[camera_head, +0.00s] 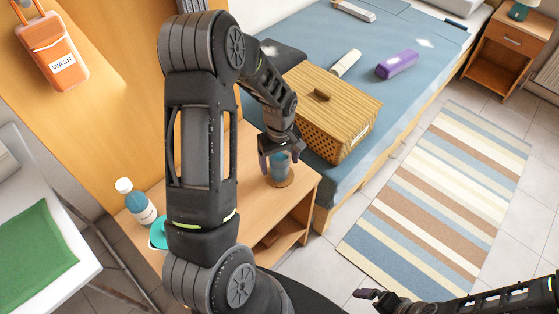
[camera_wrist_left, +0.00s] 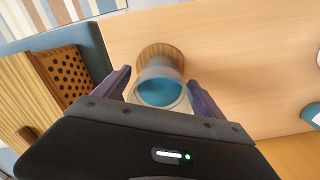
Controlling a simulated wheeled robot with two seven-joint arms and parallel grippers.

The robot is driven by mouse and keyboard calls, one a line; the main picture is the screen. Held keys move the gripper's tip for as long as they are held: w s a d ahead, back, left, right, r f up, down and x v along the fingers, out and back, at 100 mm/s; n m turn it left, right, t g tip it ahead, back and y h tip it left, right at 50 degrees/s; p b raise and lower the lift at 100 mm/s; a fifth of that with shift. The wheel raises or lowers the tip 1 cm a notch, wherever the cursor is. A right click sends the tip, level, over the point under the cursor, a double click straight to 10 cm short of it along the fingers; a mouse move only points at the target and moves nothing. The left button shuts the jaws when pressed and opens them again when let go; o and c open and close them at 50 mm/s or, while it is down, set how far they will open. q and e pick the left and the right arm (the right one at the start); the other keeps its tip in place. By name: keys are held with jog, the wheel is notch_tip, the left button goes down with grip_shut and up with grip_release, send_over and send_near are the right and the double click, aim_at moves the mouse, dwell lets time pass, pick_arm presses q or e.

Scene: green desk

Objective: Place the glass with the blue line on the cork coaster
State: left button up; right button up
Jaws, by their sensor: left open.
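The glass (camera_head: 280,163), clear with blue showing in it, stands at the cork coaster (camera_head: 284,181) on the wooden bedside table. In the left wrist view the glass (camera_wrist_left: 160,92) overlaps the round brown coaster (camera_wrist_left: 160,54). Whether its base rests fully on the cork is hard to tell. My left gripper (camera_head: 279,157) is open, with a finger on either side of the glass; its fingers also show in the left wrist view (camera_wrist_left: 158,79). My right gripper (camera_head: 372,297) is low at the right, away from the table, its jaws unclear.
A lidded wicker box (camera_head: 333,107) sits on the blue bed close to the left gripper. A bottle (camera_head: 133,199) and a teal object (camera_head: 158,234) stand at the table's left end, partly behind my left arm. The tabletop between is mostly clear.

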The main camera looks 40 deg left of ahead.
pick_arm(q)
jog(key=shift+r, duration=0.15)
notch_tip(320, 180, up, 12)
dwell(0.4)
jog(key=shift+s, duration=0.1)
dwell(0.7)
